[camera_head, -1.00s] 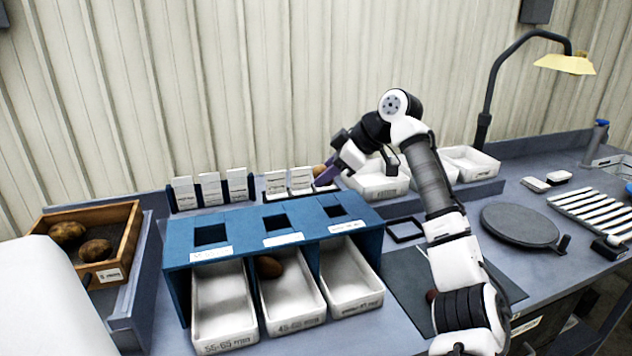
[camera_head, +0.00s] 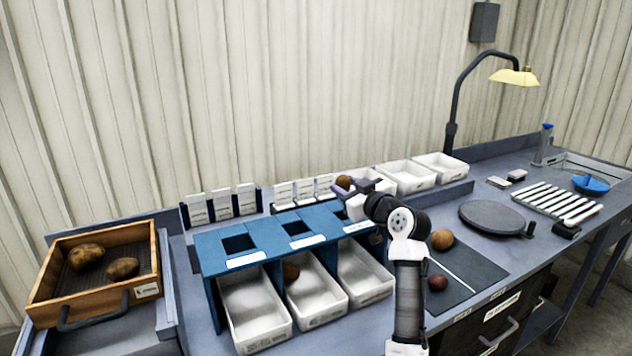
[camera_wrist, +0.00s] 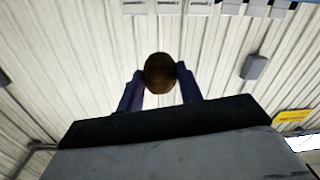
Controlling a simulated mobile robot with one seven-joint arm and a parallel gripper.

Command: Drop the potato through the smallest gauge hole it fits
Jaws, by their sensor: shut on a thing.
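A brown potato (camera_head: 343,182) is held between the purple fingertips of my gripper (camera_head: 345,184), above the right end of the blue gauge stand (camera_head: 215,257). The wrist view also shows this potato (camera_wrist: 160,73) pinched between both fingers (camera_wrist: 160,80). The stand's top has a left square hole (camera_head: 239,243), the largest, and a middle hole (camera_head: 296,228). The right hole is hidden behind my gripper and wrist. White bins (camera_head: 259,337) sit below the holes. Another potato (camera_head: 291,272) lies in the middle bin.
A wooden tray (camera_head: 150,262) with two potatoes stands at the left. Two more potatoes (camera_head: 442,238) (camera_head: 437,282) lie at the dark mat (camera_head: 480,280) on the right. Card holders (camera_head: 222,226) and white bins (camera_head: 440,165) line the back. A round grey plate (camera_head: 490,217) is farther right.

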